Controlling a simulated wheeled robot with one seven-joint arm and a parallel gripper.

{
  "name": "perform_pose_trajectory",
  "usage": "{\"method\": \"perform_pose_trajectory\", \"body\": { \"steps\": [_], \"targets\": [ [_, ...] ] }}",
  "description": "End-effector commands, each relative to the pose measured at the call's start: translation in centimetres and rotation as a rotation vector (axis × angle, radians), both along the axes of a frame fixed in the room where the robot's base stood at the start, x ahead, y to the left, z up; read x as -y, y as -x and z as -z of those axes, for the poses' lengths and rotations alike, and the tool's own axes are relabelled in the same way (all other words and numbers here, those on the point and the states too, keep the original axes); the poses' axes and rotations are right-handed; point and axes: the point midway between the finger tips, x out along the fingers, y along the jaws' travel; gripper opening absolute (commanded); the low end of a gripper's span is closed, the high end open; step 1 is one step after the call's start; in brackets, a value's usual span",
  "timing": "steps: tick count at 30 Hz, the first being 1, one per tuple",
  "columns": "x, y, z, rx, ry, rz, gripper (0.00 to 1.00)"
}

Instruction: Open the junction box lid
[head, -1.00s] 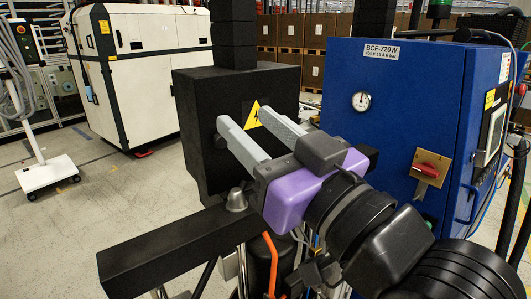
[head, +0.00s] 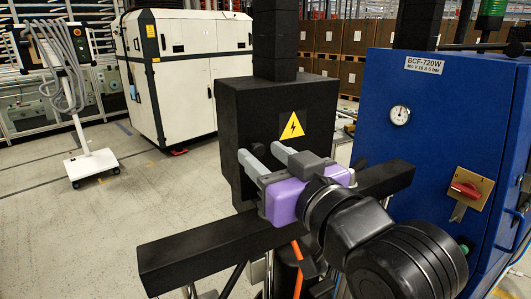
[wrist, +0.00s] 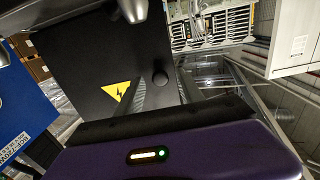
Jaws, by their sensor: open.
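The junction box (head: 236,122) is a black box with a yellow lightning triangle (head: 292,125) on its front. Its lid looks closed, flat across the front. My gripper (head: 262,155) is open, with its two grey fingers pointing at the lower front of the box, below the triangle. In the wrist view the lid face (wrist: 80,75) fills the left and middle, with a round black knob (wrist: 160,77) on it. The knob is largely hidden by the fingers in the head view. I cannot tell whether a finger touches it.
A black beam (head: 205,246) crosses in front of and below the box. A blue cabinet (head: 420,145) with a gauge and red switch stands close on the right. A white machine (head: 180,75) and a wheeled stand (head: 92,163) are farther back left, with open floor between.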

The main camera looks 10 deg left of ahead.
Motion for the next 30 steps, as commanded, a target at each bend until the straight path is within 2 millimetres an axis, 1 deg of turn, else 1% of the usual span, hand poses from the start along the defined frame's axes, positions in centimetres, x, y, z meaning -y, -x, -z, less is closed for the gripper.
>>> {"method": "perform_pose_trajectory", "body": {
  "steps": [8,12,15,30],
  "targets": [
    [-0.12,-0.14,0.02,0.000,0.000,0.000,0.44],
    [-0.11,-0.13,0.01,0.000,0.000,0.000,0.17],
    [-0.11,-0.12,0.00,0.001,-0.001,0.000,0.00],
    [-0.10,-0.11,-0.01,0.001,-0.001,0.000,0.00]
  ]
}}
